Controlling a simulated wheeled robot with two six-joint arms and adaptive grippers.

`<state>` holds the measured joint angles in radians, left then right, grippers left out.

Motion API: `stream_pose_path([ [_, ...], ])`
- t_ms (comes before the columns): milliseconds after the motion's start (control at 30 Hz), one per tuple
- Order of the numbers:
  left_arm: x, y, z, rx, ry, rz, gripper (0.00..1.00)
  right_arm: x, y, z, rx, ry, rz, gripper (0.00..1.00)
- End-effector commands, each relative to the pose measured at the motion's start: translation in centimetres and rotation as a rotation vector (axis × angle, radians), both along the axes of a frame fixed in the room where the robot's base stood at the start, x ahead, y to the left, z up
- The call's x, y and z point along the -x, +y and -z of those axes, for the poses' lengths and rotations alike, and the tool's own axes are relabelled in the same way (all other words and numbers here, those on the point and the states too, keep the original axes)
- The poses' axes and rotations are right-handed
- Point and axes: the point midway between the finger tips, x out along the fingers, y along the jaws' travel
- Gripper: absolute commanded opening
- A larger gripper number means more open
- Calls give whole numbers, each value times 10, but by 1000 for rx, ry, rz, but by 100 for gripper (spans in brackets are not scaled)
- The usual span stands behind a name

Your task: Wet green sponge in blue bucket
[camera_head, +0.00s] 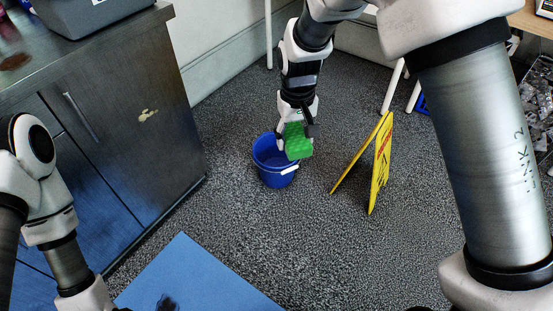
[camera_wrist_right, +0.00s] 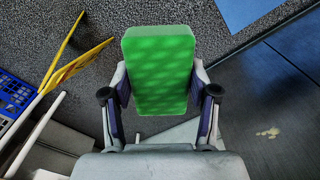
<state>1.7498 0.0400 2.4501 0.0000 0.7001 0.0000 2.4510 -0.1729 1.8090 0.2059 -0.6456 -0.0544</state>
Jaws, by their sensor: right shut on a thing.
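The green sponge (camera_head: 298,141) is held by my right gripper (camera_head: 297,130), just over the right part of the blue bucket's opening in the head view. The right wrist view shows the sponge (camera_wrist_right: 158,70) between the two fingers of my right gripper (camera_wrist_right: 160,100). The blue bucket (camera_head: 277,179) stands upright on the grey carpet, with a white handle grip at its side. The sponge hides part of its rim, and I cannot tell how high the sponge is above it. The bucket is hidden in the wrist view. My left arm is at the left edge, its gripper out of view.
A yellow folding floor sign (camera_head: 381,165) stands right of the bucket. A dark cabinet (camera_head: 120,140) is at the left. A blue mat (camera_head: 195,280) lies on the floor in front. Carpet between mat and bucket is clear.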

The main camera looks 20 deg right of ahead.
Motion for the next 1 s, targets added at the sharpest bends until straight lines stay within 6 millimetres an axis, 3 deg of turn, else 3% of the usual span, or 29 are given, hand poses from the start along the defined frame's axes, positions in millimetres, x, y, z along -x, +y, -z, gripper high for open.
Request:
stream_pose_path([
  [1000,0,0,33,0,0,0,40,0,0,95,0,1,-1,31],
])
